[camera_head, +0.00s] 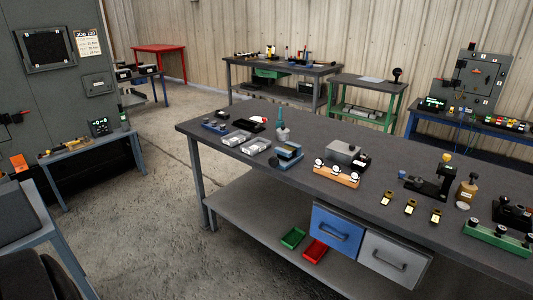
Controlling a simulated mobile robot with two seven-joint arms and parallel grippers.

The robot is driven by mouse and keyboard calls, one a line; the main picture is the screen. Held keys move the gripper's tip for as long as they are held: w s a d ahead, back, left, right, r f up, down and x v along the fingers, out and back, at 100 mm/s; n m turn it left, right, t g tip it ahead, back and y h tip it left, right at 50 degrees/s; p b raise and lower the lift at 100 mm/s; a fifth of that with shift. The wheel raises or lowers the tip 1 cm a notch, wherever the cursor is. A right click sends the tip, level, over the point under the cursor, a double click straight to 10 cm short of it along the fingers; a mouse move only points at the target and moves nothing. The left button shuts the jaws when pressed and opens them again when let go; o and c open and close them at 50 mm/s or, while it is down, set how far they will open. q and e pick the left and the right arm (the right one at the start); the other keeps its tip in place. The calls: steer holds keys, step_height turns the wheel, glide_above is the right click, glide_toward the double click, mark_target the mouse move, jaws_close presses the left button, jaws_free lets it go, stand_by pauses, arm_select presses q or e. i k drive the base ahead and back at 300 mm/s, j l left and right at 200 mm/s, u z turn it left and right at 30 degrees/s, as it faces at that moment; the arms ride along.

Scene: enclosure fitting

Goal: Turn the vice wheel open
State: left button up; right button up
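No wheel can be made out clearly enough to name it as the vice wheel. A small blue block-like device (287,155) on the large dark workbench (262,128) may be the vice, but I cannot tell at this size. A black device with a yellow top (432,184) stands further right on the same bench. Neither of my grippers shows in the head view.
The workbench runs from the centre to the lower right, with a blue drawer (336,233) and a grey drawer (393,259). Green (293,238) and red (315,251) bins sit on its lower shelf. A grey cabinet (60,85) stands left. Concrete floor between is free.

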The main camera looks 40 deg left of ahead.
mark_target(274, 162)
steer(key=u, duration=1.45)
steer(key=i+j+u, duration=0.2)
steer(key=i+u, duration=0.15)
steer(key=i, duration=0.15)
steer(key=i+u, duration=0.4)
steer(key=i+j, duration=0.15)
steer(key=i, duration=3.1)
steer(key=i+z, duration=0.15)
steer(key=z, duration=0.3)
steer(key=i+z, duration=0.15)
steer(key=z, duration=0.3)
steer(key=i+z, duration=0.15)
steer(key=z, duration=2.05)
